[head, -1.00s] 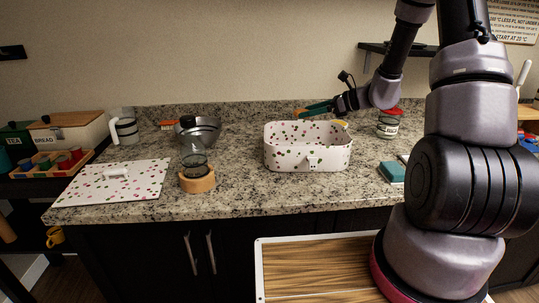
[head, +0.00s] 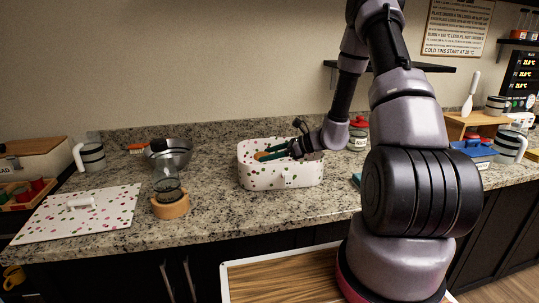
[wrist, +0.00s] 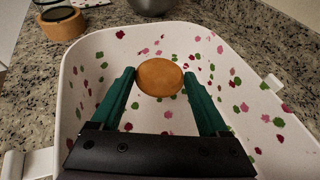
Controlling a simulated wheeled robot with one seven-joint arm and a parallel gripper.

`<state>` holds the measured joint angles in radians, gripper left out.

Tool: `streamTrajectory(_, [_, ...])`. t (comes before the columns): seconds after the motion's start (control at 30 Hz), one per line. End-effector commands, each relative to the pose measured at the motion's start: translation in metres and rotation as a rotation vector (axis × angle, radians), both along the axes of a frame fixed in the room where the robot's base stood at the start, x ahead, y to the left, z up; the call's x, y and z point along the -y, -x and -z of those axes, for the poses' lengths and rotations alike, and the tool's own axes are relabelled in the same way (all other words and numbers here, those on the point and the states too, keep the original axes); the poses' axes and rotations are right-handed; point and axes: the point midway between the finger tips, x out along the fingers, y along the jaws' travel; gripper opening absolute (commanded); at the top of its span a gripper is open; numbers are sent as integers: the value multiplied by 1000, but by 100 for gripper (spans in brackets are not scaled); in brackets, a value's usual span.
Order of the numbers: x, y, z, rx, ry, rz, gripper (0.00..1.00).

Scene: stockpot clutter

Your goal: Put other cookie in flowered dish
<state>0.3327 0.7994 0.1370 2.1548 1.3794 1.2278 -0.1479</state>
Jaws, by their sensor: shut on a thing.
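The flowered dish (head: 283,177) is a deep white oblong dish with red, pink and green flower spots, standing on the granite counter. The wrist view looks down into the dish (wrist: 88,80), and its visible floor and walls look bare. A round golden-brown cookie (wrist: 160,77) is held between the teal fingertips of my gripper (wrist: 158,80). In the head view my gripper (head: 262,155) is over the dish opening, near its rim, with the cookie at its tips. My gripper is shut on the cookie. The near part of the dish floor is hidden by my gripper.
A flower-spotted white lid (head: 75,222) lies flat on the left. A glass jar in a wooden base (head: 170,203) and a metal bowl (head: 170,153) stand left of the dish. A red-lidded jar (head: 358,138) is behind my arm.

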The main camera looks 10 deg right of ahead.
Motion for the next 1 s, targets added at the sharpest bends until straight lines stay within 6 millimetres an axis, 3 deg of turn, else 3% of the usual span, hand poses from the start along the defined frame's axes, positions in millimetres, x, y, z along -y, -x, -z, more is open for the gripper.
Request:
streamTrajectory(0.67, [0,-1,11,2,0,1,26])
streamTrajectory(0.7, [0,-1,11,2,0,1,82])
streamTrajectory(0.73, [0,-1,11,2,0,1,94])
streamTrajectory(0.77, [0,-1,11,2,0,1,100])
streamTrajectory(1.0, [0,0,10,2,0,1,100])
